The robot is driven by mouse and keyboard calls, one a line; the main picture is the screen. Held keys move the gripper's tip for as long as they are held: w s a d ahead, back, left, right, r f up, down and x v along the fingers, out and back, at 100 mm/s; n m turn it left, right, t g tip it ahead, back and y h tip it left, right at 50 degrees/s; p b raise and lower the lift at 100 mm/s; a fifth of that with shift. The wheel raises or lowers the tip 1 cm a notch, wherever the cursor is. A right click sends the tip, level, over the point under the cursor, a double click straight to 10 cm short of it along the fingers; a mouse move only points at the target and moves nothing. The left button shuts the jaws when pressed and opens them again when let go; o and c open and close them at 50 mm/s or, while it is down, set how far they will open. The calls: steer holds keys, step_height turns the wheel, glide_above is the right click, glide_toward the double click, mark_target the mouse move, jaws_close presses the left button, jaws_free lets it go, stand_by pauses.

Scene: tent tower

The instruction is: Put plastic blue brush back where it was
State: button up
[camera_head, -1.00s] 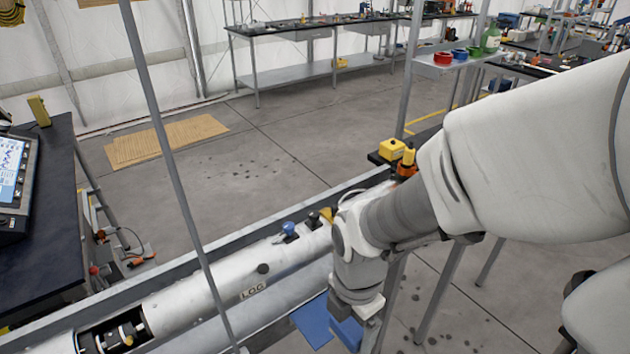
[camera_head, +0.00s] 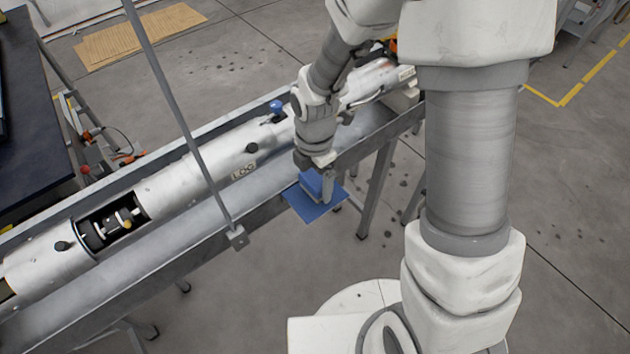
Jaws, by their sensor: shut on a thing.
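My gripper (camera_head: 322,182) points down beside the long metal trough and is shut on a blue block-shaped thing, which I take to be the plastic blue brush (camera_head: 311,181). The brush is partly hidden by the gripper. A flat blue sheet or plate (camera_head: 318,210) shows directly below it at the trough's near edge. I cannot tell whether the brush touches this plate or hangs just above it.
A long white tube (camera_head: 190,180) with an open section lies in the metal trough (camera_head: 190,248). A blue knob (camera_head: 277,107) stands up from the tube. A thin upright pole (camera_head: 180,118) is left of my gripper. A dark table (camera_head: 35,130) is at the left.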

steer(key=shift+f, duration=0.65)
steer(key=shift+f, duration=0.25)
steer(key=o, duration=1.2)
steer(key=shift+r, duration=0.1)
